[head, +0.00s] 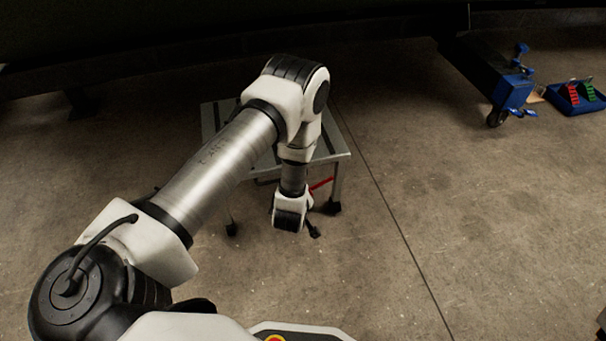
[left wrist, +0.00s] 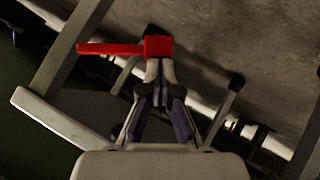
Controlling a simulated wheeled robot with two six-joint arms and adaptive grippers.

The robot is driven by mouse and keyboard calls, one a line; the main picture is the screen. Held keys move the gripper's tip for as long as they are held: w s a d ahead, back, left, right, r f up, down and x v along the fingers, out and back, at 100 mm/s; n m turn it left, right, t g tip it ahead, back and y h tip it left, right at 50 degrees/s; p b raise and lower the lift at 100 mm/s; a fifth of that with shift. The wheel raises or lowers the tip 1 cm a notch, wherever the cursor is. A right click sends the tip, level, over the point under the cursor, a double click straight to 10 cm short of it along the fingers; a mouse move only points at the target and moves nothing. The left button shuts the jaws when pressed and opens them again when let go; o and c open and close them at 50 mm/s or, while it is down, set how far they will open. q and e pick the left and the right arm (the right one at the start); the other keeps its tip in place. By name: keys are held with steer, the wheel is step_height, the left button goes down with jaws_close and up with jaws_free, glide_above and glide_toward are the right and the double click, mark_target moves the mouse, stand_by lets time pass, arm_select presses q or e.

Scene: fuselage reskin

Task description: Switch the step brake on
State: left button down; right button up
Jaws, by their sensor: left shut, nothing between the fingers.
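The step (head: 335,150) is a low grey metal platform on legs with dark feet, standing on the floor. My left arm covers much of it in the head view. The step brake is a red lever (head: 321,185) low at the step's front right. In the left wrist view the red brake lever (left wrist: 110,49) ends in a red block at its right. My left gripper (left wrist: 159,70) is shut and empty, its fingertips at the lower edge of that block. I cannot tell whether they touch it. In the head view the fingers are mostly hidden by my wrist. My right gripper is out of view.
A blue wheeled stand (head: 511,92) is at the back right, with a blue tray (head: 566,104) holding red and green items beside it. A large dark body spans the top of the head view. The floor right of the step is clear.

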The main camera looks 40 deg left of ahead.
arm_select(q)
steer(key=f, duration=0.1)
steer(key=f+n+t, duration=0.1)
steer(key=w+f+t+h, duration=0.1)
steer(key=shift+d+f+n+b, duration=0.3)
steer(key=shift+f+b, duration=0.05)
steer(key=shift+f, duration=0.05)
stand_by(0.5)
steer(key=shift+s+d, duration=0.1)
steer(key=v, duration=1.2)
steer(key=shift+f, duration=0.1)
